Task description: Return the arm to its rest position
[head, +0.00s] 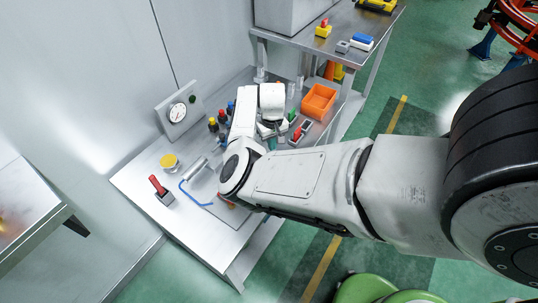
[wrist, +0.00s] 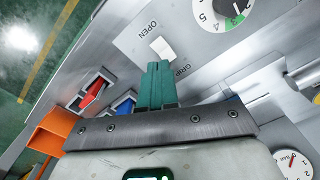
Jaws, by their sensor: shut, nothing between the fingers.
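My arm (head: 305,175) reaches in from the right over a metal workbench and folds at its elbow above the bench. My gripper shows in the wrist view with its green fingers (wrist: 158,84) closed together and nothing between them. The fingertips are close to a white switch (wrist: 162,48) on a grey panel (wrist: 125,40) marked OPEN and GRIP. I cannot tell whether they touch it. In the head view the fingers are mostly hidden by my wrist.
The bench (head: 135,180) carries a dial gauge (head: 177,112), small bottles, an orange bin (head: 318,102), a red-handled block (head: 163,192), a yellow-topped round thing (head: 169,161) and a blue hose (head: 193,196). A higher table (head: 345,20) stands behind.

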